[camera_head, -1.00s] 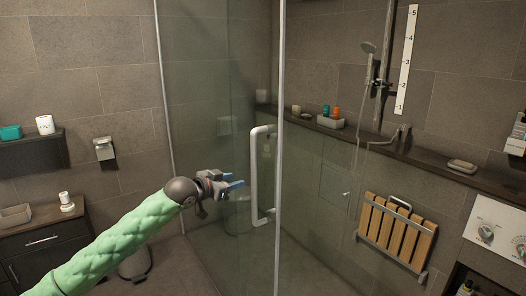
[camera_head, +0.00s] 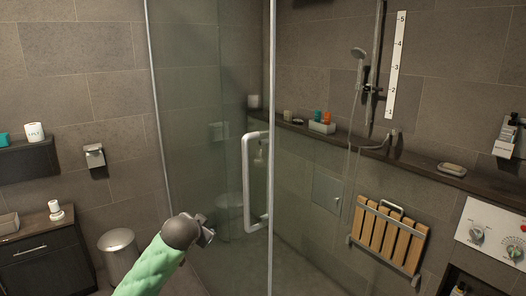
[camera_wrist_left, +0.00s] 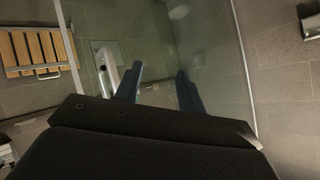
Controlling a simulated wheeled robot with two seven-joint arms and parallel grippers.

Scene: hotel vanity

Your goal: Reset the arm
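My left arm, in a pale green quilted sleeve, comes in at the bottom of the head view. Its dark wrist and left gripper (camera_head: 208,232) are low, in front of the glass shower door (camera_head: 205,130). The fingers are mostly hidden there. In the left wrist view, the left gripper (camera_wrist_left: 158,74) shows two dark blue fingers apart with nothing between them. The white door handle (camera_head: 248,185) is to the right of the gripper and apart from it in the head view. My right gripper is in neither view.
A wooden fold-down seat (camera_head: 388,238) hangs on the right wall. A dark vanity cabinet (camera_head: 45,262) and a bin (camera_head: 118,250) stand at the left. A ledge (camera_head: 420,165) with toiletries runs along the right wall. The space around the gripper looks clear.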

